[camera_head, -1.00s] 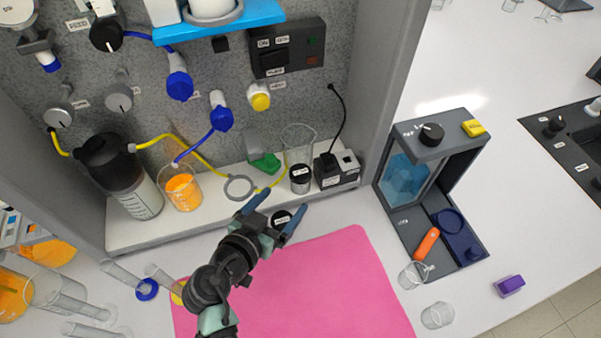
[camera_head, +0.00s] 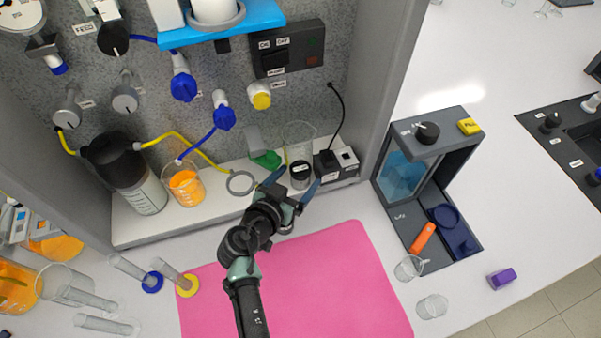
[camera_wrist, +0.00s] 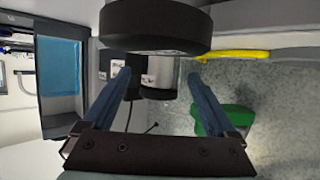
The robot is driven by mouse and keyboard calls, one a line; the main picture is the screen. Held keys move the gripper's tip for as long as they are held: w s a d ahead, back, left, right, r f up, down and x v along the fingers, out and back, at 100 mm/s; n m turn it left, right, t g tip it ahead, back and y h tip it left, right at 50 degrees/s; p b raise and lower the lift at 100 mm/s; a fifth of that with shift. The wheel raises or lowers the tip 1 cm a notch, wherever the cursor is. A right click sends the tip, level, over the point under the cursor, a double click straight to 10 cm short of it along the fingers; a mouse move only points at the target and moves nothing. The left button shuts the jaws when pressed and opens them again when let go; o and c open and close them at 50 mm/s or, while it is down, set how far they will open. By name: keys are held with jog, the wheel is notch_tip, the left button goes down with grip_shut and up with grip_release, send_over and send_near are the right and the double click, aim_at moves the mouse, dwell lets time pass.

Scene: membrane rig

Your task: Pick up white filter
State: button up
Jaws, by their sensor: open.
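I cannot clearly make out a white filter. A black-topped cylinder with a small label (camera_head: 300,169) stands on the white ledge, by a clear beaker (camera_head: 299,136). In the wrist view, a pale cylinder with a black end (camera_wrist: 158,72) shows between the fingers, beyond them. A round black piece (camera_wrist: 155,27) is close at the top of that view; in the head view my gripper mostly hides the bench spot below it. My gripper (camera_head: 292,186) is open and empty, its fingers spread in front of the ledge. It also shows in the wrist view (camera_wrist: 159,80).
A pink mat (camera_head: 310,285) lies under my arm. A black adapter (camera_head: 335,164) and a green piece (camera_head: 267,160) flank the cylinder. A grey device with a blue window (camera_head: 408,174) stands at right.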

aim_at(296, 176)
grip_shut()
jog(key=shift+r+b, duration=0.3)
jog(key=shift+r, duration=4.75)
